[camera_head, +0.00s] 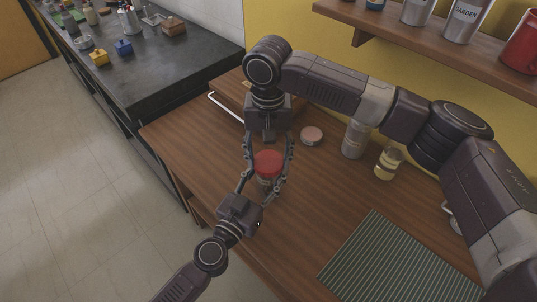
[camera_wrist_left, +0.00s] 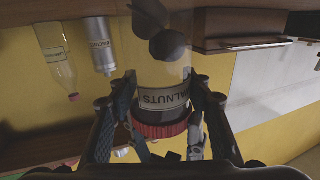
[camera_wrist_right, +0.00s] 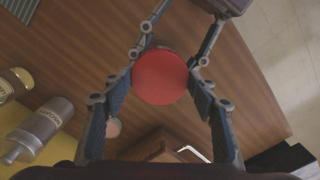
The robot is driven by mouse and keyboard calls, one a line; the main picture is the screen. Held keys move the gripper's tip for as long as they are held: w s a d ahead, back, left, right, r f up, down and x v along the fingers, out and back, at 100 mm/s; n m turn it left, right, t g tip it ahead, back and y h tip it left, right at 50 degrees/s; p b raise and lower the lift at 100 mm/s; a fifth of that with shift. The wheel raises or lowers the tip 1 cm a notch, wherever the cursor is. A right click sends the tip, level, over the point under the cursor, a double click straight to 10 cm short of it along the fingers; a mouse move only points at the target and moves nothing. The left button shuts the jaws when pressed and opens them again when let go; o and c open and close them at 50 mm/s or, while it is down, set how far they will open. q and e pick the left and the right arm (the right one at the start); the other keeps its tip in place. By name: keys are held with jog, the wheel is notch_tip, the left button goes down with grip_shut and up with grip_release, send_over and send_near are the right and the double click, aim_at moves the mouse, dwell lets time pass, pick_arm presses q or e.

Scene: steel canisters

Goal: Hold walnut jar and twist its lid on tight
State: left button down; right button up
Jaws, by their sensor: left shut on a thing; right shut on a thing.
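The walnut jar (camera_wrist_left: 163,75) is clear glass with a "WALNUTS" label and dark nuts inside; it looks upside down in the left wrist view. Its red lid (camera_head: 268,162) sits on its mouth in the head view, and fills the middle of the right wrist view (camera_wrist_right: 160,77). Whether the lid is fully seated cannot be told. My left gripper (camera_head: 264,182) comes from the lower left and is shut on the jar's body. My right gripper (camera_head: 268,154) points down from above and is shut on the lid, one finger on each side. The fingers partly hide the jar.
A pinkish round disc (camera_head: 311,135), a grey canister (camera_head: 354,138) and a pale-filled jar (camera_head: 388,162) stand to the right on the wooden counter. A striped mat (camera_head: 405,262) lies at the front right. A shelf (camera_head: 430,52) overhangs the back.

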jog(key=m, duration=0.6)
jog(key=shift+a, duration=0.1)
jog(key=m, duration=0.5)
jog(key=shift+m, duration=0.3)
jog(key=m, duration=0.5)
jog(key=shift+m, duration=0.3)
jog(key=m, duration=0.5)
jog(key=o, duration=0.8)
jog(key=shift+c, duration=0.4)
